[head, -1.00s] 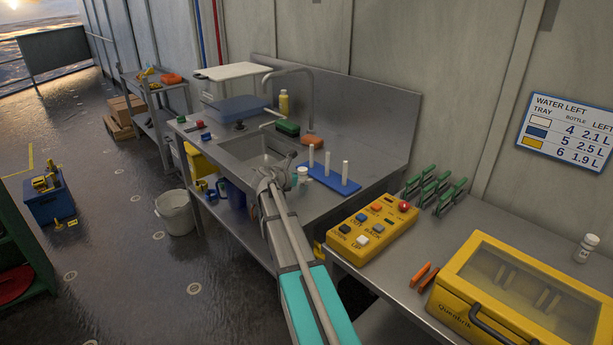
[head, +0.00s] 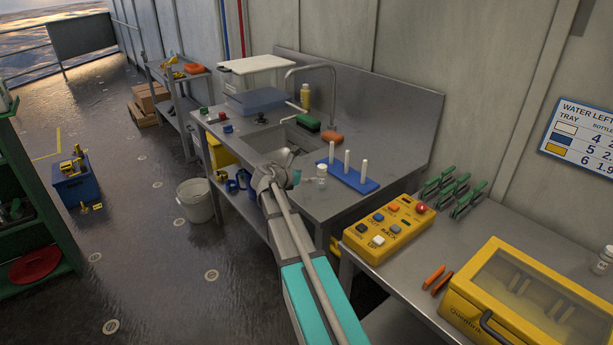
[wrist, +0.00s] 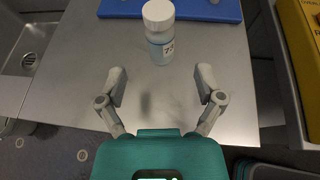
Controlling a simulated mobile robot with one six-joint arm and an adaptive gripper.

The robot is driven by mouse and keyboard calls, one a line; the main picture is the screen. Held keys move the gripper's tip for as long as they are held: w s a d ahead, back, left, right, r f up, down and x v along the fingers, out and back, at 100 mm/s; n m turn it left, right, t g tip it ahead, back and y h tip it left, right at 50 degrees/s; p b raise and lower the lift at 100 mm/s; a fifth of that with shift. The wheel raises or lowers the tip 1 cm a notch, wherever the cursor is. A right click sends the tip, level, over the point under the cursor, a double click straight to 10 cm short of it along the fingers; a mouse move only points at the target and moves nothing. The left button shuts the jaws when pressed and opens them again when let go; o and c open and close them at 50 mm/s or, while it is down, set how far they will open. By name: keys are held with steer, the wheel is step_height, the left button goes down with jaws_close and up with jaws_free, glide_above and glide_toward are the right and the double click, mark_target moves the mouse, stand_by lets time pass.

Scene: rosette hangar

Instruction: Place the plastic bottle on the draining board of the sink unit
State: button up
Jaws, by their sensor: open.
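A small clear plastic bottle (wrist: 159,45) with a white cap and a printed label stands upright in the wrist view. It also shows in the head view (head: 320,177), on the steel top of the sink unit (head: 312,203), right of the basin (head: 274,141). My gripper (wrist: 160,82) is open and empty. Its two fingers are spread over the steel top, and the bottle stands just beyond the fingertips, apart from them. In the head view my wrist hides part of the unit's front edge. I cannot make out draining grooves.
A blue board with white pegs (head: 347,176) lies just behind and right of the bottle. A yellow button box (head: 389,234) stands on the bench at right. A yellow bottle (head: 305,97) stands farther back.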

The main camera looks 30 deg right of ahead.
stand_by(0.3)
steer(key=s+a+f+m+g+y, duration=0.1)
steer(key=s+a+f+m+y, duration=0.2)
steer(key=s+a+m, duration=0.4)
steer(key=s+a+f+m+g+y, duration=0.1)
steer(key=s+a+f+m+y, duration=0.3)
steer(key=a, duration=0.9)
steer(key=s+a+f+m+g+y, duration=0.1)
steer(key=s+a+f+m+y, duration=0.3)
steer(key=s+a+m, duration=0.5)
steer(key=s+m+y, duration=0.1)
steer(key=s+y, duration=0.1)
steer(key=s, duration=0.1)
steer(key=shift+s+a+f, duration=0.25)
steer(key=shift+a, duration=0.15)
